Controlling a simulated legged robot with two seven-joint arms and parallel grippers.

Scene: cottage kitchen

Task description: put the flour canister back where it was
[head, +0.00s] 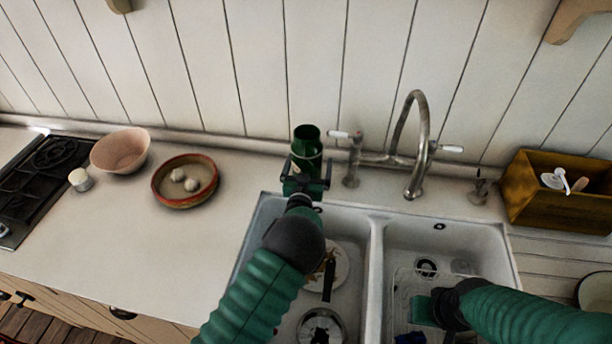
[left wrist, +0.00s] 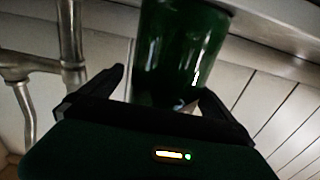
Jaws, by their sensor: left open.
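The dark green canister (head: 307,150), which I take to be the flour canister, stands upright on the counter behind the left sink basin, near the wall. It is open at the top and shows a pale band low on its side. My left gripper (head: 305,174) is at its near side, open, with a finger on either side of its lower part. In the left wrist view the canister (left wrist: 178,50) shows between the spread fingers; whether they touch it I cannot tell. My right gripper (head: 425,310) is low over the right basin, its fingers too hidden to read.
A mixer tap (head: 418,140) rises just right of the canister. A pink bowl (head: 120,151) and a red-rimmed dish (head: 185,181) stand on the left counter by the hob (head: 40,180). The left basin holds a plate and pan. A wooden box (head: 545,205) stands far right.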

